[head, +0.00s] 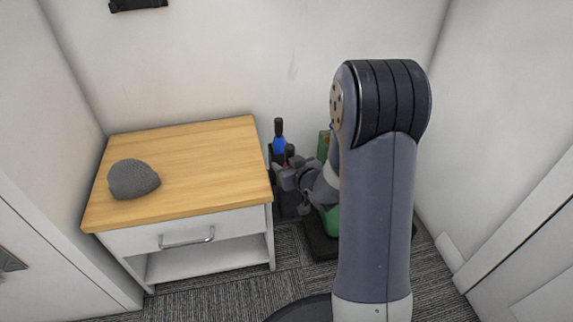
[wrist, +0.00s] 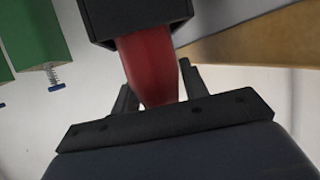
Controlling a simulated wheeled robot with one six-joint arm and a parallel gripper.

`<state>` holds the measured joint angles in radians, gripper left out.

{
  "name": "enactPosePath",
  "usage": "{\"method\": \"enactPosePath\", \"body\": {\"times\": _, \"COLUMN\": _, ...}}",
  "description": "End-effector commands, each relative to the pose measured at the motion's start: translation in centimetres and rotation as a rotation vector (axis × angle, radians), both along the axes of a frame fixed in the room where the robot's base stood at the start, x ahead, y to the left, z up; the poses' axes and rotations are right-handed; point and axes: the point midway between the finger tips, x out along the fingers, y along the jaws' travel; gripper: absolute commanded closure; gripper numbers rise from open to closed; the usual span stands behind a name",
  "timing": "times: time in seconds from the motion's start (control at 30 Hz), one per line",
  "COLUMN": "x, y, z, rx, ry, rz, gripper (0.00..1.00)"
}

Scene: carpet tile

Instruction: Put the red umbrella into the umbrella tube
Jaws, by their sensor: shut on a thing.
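My gripper (head: 288,172) is beside the right side of the cabinet, shut on the red umbrella. In the wrist view the red umbrella (wrist: 147,62) lies between the two fingers (wrist: 158,95). Its far end meets a black square-edged thing (wrist: 130,12) that looks like the umbrella tube; how deep it sits cannot be told. In the head view the dark umbrella tube (head: 288,203) stands on the floor, partly behind my gripper. A blue umbrella (head: 279,142) with a black handle stands upright there. Most of the red umbrella is hidden in the head view.
A wood-topped cabinet (head: 200,155) with a grey domed object (head: 133,179) is at left. A green object (head: 332,222) stands on a dark tray (head: 320,246) behind my arm; green parts (wrist: 33,35) also show in the wrist view. Walls close in; carpet in front is clear.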

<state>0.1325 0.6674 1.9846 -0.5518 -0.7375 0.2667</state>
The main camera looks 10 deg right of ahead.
Motion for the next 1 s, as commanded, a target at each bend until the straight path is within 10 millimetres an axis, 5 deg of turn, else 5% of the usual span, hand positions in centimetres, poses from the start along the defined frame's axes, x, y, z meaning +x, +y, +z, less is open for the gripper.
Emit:
{"method": "enactPosePath", "body": {"times": 0.3, "x": 0.0, "y": 0.0, "z": 0.0, "rx": 0.001, "ry": -0.002, "rz": 0.0, "gripper": 0.89}}
{"method": "enactPosePath", "body": {"times": 0.33, "x": 0.0, "y": 0.0, "z": 0.0, "rx": 0.001, "ry": -0.002, "rz": 0.0, "gripper": 0.56}}
{"method": "enactPosePath", "body": {"times": 0.6, "x": 0.0, "y": 0.0, "z": 0.0, "rx": 0.0, "ry": -0.001, "rz": 0.0, "gripper": 0.34}}
{"method": "enactPosePath", "body": {"times": 1.0, "x": -1.2, "y": -0.3, "z": 0.7, "rx": 0.001, "ry": 0.001, "rz": 0.0, "gripper": 0.33}}
